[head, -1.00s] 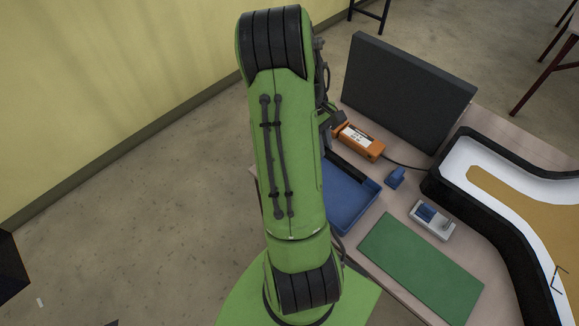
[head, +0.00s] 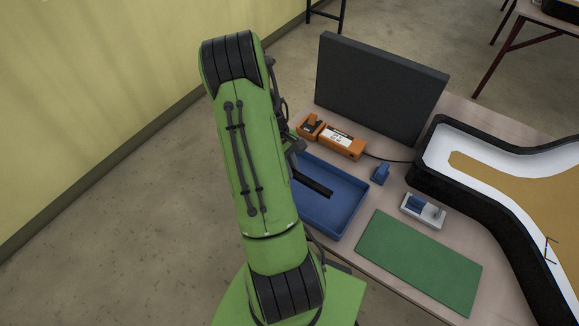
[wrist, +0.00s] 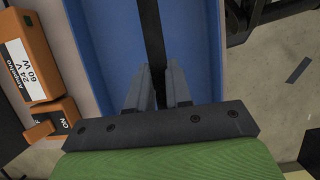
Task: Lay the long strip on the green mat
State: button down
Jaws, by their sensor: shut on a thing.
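The long strip is thin and black. In the head view its free end (head: 316,184) shows over the blue tray (head: 345,222). My gripper (wrist: 162,72) is shut on the strip, which runs between its fingers and away up the wrist view (wrist: 152,25). I cannot tell whether the strip is clear of the tray floor. The green mat (head: 420,262) lies flat and bare on the table, right of and nearer than the tray. My arm hides the gripper's fingers in the head view.
An orange power supply (head: 343,143) with a cable sits behind the tray.

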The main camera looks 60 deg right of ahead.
jog(key=shift+f+b, duration=0.5)
jog(key=shift+f, duration=0.1)
jog(key=c, duration=1)
grip_release()
jog(key=shift+c, duration=0.2)
jog(key=shift+r, duration=0.1)
